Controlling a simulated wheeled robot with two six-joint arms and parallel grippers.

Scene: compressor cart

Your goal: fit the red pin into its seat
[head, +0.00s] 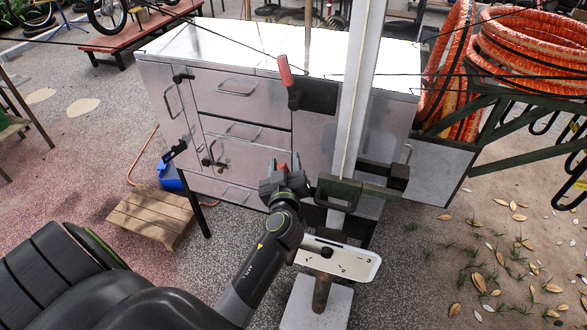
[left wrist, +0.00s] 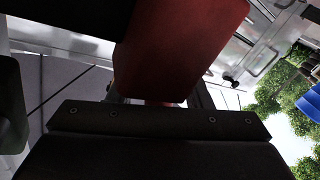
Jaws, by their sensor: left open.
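My left gripper (head: 284,182) is open in front of the cabinet's lower drawers. A small red part (head: 283,167), which may be the red pin, shows at its jaws. In the left wrist view a large red body (left wrist: 180,50) fills the upper middle, close to the camera; I cannot tell whether the fingers touch it. Another red piece, a grip-shaped handle (head: 285,71), stands tilted higher up at a black block (head: 314,96). A white plate (head: 345,261) with small numbers and a dark knob sits below right of the gripper. I cannot tell which part is the seat. My right gripper is not seen.
A metal cabinet (head: 238,103) stands behind, with a grey upright post (head: 357,90) before it. A dark green bracket (head: 340,190) crosses the post low down. Orange hose coils (head: 530,60) lie on a rack at right. A wooden stool (head: 152,216) stands at left.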

